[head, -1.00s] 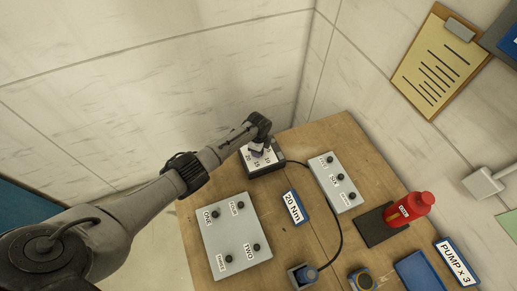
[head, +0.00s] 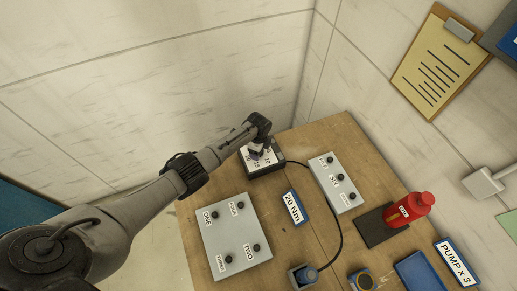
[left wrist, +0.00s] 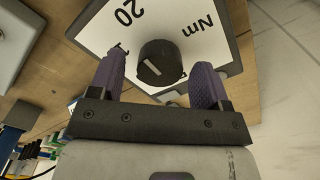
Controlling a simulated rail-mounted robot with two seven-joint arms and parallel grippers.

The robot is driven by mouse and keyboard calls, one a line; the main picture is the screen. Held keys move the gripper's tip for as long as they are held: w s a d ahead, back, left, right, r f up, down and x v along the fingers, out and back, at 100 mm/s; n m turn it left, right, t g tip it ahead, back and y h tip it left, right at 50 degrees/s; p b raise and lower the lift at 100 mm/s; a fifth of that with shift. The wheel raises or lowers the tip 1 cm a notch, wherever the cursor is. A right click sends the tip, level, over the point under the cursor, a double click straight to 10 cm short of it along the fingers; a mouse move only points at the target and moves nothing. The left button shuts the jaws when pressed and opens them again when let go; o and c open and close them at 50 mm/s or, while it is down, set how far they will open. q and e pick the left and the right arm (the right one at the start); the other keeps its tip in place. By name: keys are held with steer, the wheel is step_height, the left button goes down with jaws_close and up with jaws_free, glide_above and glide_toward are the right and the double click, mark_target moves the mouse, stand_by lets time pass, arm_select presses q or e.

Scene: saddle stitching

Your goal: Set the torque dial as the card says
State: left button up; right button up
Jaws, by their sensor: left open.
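The torque dial is a black round knob (left wrist: 160,62) on a white face marked "20" and "Nm", with other numbers partly hidden. A pale mark shows on the knob. The dial's box (head: 264,165) stands at the table's far left corner. My left gripper (left wrist: 158,78) is open, with one purple finger on each side of the knob; I cannot tell whether they touch it. It also shows over the dial in the head view (head: 256,151). The card (head: 294,207), blue-edged, reads "20 Nm" and lies on the table. My right gripper is not in view.
A grey button panel (head: 235,240) is at the front left, another (head: 336,183) right of the card. A black cable runs from the dial box across the table. A red bottle (head: 408,210) and a "PUMP x 3" card (head: 457,262) are at the right.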

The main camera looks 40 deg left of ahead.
arm_select(q)
steer(key=shift+r, duration=0.1)
step_height(320, 180, up, 14)
stand_by(0.6)
stand_by(0.5)
